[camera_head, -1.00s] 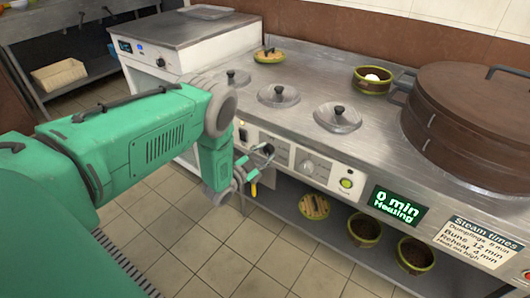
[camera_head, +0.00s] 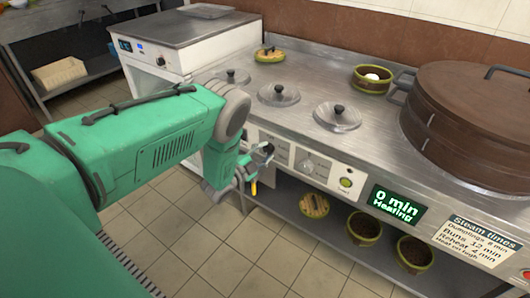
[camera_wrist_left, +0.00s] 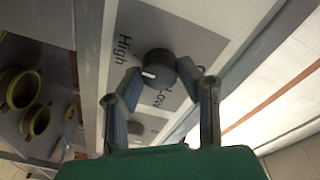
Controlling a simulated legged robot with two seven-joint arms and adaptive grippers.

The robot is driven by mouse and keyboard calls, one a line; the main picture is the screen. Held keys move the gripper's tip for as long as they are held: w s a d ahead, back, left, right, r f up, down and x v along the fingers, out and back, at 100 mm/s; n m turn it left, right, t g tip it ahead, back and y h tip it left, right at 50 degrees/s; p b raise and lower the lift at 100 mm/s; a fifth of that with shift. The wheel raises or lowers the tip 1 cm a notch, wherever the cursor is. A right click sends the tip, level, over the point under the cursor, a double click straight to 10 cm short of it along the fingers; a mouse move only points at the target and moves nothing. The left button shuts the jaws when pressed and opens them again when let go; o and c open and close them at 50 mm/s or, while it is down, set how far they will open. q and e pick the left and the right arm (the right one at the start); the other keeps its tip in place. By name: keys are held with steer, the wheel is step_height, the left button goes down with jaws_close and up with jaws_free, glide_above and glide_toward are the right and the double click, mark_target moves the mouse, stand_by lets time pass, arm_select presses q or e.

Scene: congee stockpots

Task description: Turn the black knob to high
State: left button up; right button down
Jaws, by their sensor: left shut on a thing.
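The black knob (camera_wrist_left: 161,67) sits on a grey plate marked "High" (camera_wrist_left: 124,48) and "Low" on the stove's front panel. Its white mark points to the left in the left wrist view, between the two words. My left gripper (camera_wrist_left: 165,91) is shut on the knob, with one finger on each side of it. In the head view, my left gripper (camera_head: 257,164) is at the left part of the panel, and the knob (camera_head: 268,149) is partly hidden by the fingers. My right gripper is not in view.
A grey knob (camera_head: 304,166) and a green button (camera_head: 346,183) lie to the right on the panel. A display (camera_head: 395,205) reads "0 min Heating". Lidded wells and a brown steamer (camera_head: 470,120) stand on top. Bowls sit on the shelf below.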

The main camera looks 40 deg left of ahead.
arm_select(q)
steer(key=shift+s+f, duration=0.15)
steer(key=shift+f, duration=0.15)
steer(key=o, duration=1)
steer(key=shift+o, duration=0.7)
steer(key=shift+r, duration=0.1)
steer(key=s+a, duration=0.1)
steer(key=s, duration=1)
steer(key=shift+s+a, duration=0.15)
steer(key=shift+s, duration=0.2)
